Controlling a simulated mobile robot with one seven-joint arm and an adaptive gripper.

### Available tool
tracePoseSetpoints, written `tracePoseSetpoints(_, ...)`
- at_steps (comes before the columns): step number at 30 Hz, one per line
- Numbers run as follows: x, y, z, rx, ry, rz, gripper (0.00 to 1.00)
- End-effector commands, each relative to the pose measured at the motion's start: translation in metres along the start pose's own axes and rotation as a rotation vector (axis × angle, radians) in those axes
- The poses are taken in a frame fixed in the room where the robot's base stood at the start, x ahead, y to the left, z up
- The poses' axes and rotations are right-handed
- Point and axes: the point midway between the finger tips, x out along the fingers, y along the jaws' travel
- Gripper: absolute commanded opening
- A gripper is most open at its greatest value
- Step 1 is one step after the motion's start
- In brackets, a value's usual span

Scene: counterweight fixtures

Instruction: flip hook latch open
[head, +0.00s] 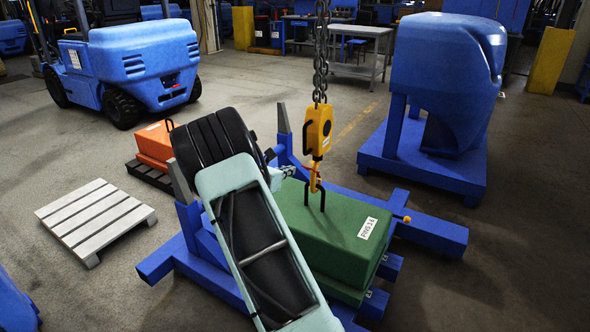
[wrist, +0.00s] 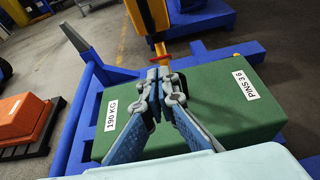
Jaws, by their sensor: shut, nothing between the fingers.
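The orange hook (head: 315,180) hangs under a yellow hoist block (head: 320,130) on a chain. It is at the black lifting loop (head: 322,198) on top of the green counterweight (head: 335,230); I cannot tell whether it bears on the loop. My gripper (wrist: 160,78) is shut and empty, above the counterweight. In the head view, my gripper (head: 284,172) is just left of the hook.
A blue fixture (head: 430,232) surrounds the counterweight, with upright posts (head: 283,120) at left. An orange weight (head: 155,142) sits on a dark pallet, beside an empty pale pallet (head: 95,215). A blue machine body (head: 445,75) stands right. The floor at lower right is clear.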

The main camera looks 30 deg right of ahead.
Motion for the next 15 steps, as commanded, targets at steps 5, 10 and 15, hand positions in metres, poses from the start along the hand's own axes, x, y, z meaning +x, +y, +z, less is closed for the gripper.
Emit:
tracePoseSetpoints(5, -0.0065, 0.0001, 0.0004, 0.0, 0.0, 0.0, 0.0)
tracePoseSetpoints(10, -0.0063, 0.0, 0.0002, 0.0, 0.0, 0.0, 0.0)
tracePoseSetpoints(15, -0.0042, -0.0006, -0.0074, -0.002, -0.01, -0.005, 0.0)
